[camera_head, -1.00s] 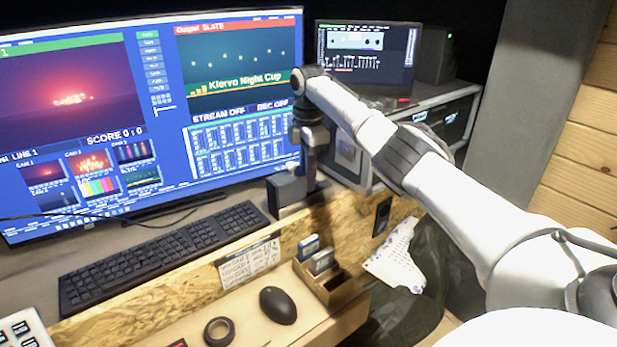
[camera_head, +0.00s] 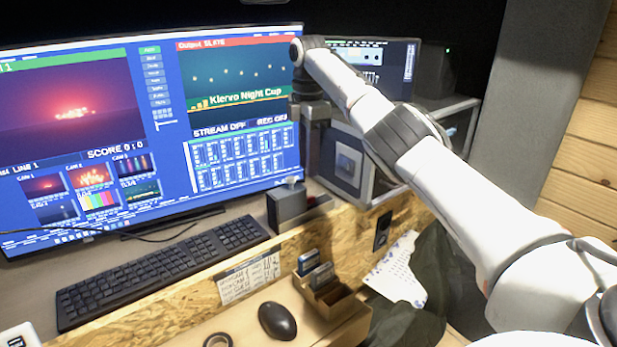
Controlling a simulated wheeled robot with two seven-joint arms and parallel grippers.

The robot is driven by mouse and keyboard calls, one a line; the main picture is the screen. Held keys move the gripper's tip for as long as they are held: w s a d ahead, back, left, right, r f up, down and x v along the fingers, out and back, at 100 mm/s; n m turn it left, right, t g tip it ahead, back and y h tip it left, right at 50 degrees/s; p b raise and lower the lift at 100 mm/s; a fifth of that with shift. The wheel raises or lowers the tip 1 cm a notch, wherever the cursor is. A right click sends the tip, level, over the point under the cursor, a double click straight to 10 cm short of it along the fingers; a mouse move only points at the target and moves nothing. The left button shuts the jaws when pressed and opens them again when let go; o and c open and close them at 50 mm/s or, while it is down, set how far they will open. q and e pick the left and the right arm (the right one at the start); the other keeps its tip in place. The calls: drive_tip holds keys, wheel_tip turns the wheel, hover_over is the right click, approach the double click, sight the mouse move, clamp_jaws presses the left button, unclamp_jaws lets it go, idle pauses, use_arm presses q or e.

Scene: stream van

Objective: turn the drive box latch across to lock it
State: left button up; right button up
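A small dark grey box (camera_head: 286,207) stands on the desk ledge below the right part of the big monitor. It looks like the drive box, with a small light-coloured piece at its top that may be the latch. My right gripper (camera_head: 312,172) points down just right of and behind this box, in front of the metal case. I cannot tell whether it touches the box. Its fingers are small and dark here, so whether they are open or shut does not show. My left gripper is not in view.
The big monitor (camera_head: 90,130) rises close behind the box. A black keyboard (camera_head: 160,270) lies to its left. A metal rack case (camera_head: 346,165) stands behind my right gripper. A wooden card holder (camera_head: 328,296) and a mouse (camera_head: 277,321) sit in front, below the ledge.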

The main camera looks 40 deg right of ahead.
sight(310, 197)
drive_tip(key=shift+r, duration=0.8)
drive_tip(key=shift+d, duration=0.15)
drive_tip(key=shift+s, duration=0.1)
wheel_tip(310, 197, down, 10)
drive_tip(key=shift+f, duration=0.2)
clamp_jaws()
